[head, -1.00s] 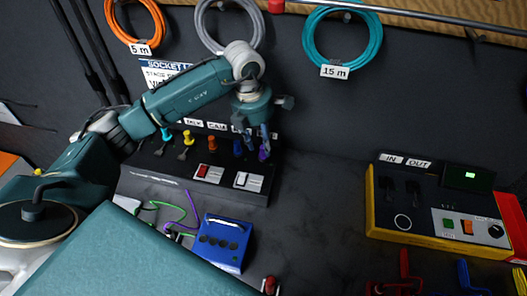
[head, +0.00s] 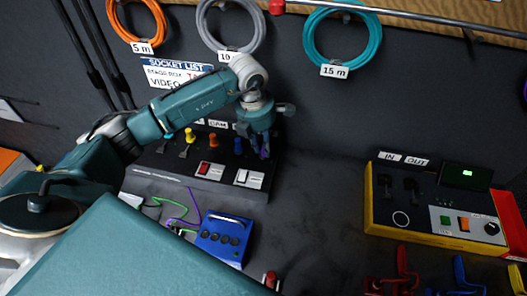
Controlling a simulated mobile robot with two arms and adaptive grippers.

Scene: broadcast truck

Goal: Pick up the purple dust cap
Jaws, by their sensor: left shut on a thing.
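The purple dust cap (head: 265,151) is at the right end of a row of coloured caps on the dark panel at the back wall. My left gripper (head: 259,146) reaches down over it from above and is shut on it. The cap is small and partly hidden by the fingers. I cannot tell whether it is still seated on the panel. My right gripper is not in view.
A blue dust cap (head: 238,146) is close left of the fingers, with orange (head: 212,141) and yellow (head: 190,136) caps further left. A switch panel (head: 222,174) lies in front. A blue box (head: 223,239) and a yellow-edged console (head: 432,212) flank clear dark counter.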

